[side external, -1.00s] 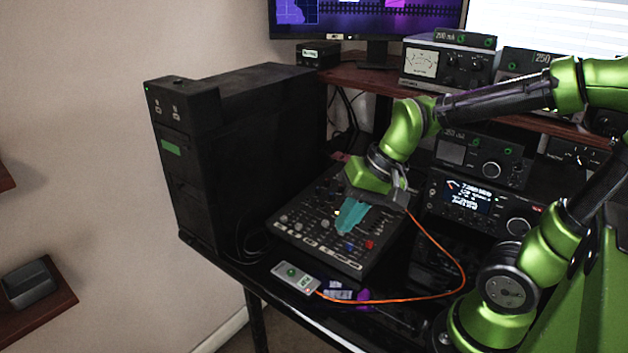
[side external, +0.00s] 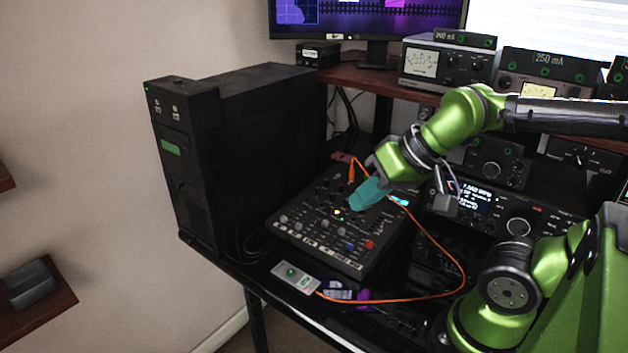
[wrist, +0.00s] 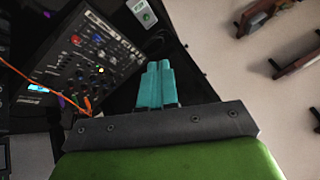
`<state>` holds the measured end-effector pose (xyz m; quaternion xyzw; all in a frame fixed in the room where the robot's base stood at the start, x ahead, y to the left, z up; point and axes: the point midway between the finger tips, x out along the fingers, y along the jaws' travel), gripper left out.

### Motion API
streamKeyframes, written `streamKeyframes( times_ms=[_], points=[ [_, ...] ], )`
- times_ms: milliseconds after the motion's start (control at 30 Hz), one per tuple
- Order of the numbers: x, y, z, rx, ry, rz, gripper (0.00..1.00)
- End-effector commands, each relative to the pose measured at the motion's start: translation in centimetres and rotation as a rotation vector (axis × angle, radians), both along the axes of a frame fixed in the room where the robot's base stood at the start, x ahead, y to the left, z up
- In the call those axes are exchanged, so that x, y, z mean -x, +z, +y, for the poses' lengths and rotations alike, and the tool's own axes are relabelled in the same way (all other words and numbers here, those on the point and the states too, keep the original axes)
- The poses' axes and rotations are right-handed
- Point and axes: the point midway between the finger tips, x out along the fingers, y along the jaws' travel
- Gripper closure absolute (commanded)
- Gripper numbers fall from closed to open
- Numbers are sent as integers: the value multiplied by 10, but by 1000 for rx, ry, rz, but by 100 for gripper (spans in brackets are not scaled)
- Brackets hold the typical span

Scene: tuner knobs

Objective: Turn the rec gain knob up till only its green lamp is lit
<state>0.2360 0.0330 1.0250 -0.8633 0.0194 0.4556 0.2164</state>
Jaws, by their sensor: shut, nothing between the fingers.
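The black mixer (side external: 305,247) lies on the desk, with many small knobs and a few lit spots; it also shows at upper left in the wrist view (wrist: 62,67). I cannot read which knob is rec gain. A small grey box (side external: 310,283) with a green spot (side external: 290,271) lies in front of the mixer; it also shows in the wrist view (wrist: 148,8). I cannot tell which lamps are lit.
A black computer tower (side external: 240,150) stands left of the mixer. An orange cable (side external: 440,250) runs from the mixer's back around its right side to the grey box. Radio units (side external: 490,165) stand at the right. A shelf with meters (side external: 440,65) is behind.

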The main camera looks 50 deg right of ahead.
Motion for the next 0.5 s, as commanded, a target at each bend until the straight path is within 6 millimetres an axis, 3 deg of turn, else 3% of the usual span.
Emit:
streamKeyframes(
  times_ms=[100,267,367,500],
  points=[
    [0,0,0,-1,-1,0,98],
    [-4,-10,-7,-1,-29,43,74],
    [-21,-14,-20,2,-74,96,72],
    [-64,-8,-52,30,-124,186,72]
  ],
)
